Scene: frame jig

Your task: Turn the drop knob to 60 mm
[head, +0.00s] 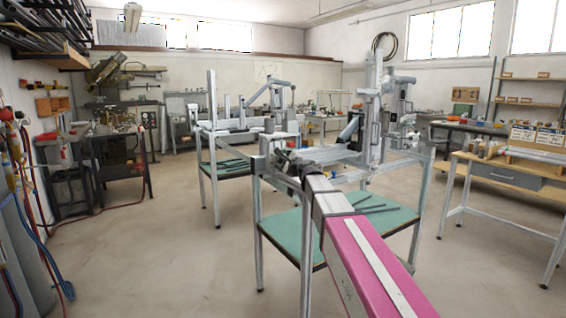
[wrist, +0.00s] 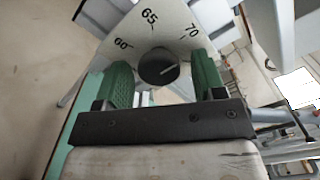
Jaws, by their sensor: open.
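The drop knob (wrist: 158,68) is a dark round knob on a pale dial plate (wrist: 170,22) in the wrist view. The plate is marked 60, 65 and 70 from left to right. A light line on the knob points right and slightly up, to the 70 side. My gripper (wrist: 161,60) has two green ribbed fingers, open, one on each side of the knob with a gap at both sides. In the head view my arm reaches to the near frame jig (head: 373,110); the knob cannot be made out there.
The jig stands on a table with a green lower shelf (head: 285,228) holding dark bars. A similar jig table (head: 240,162) stands behind to the left. A wooden-topped bench (head: 520,170) is at the right.

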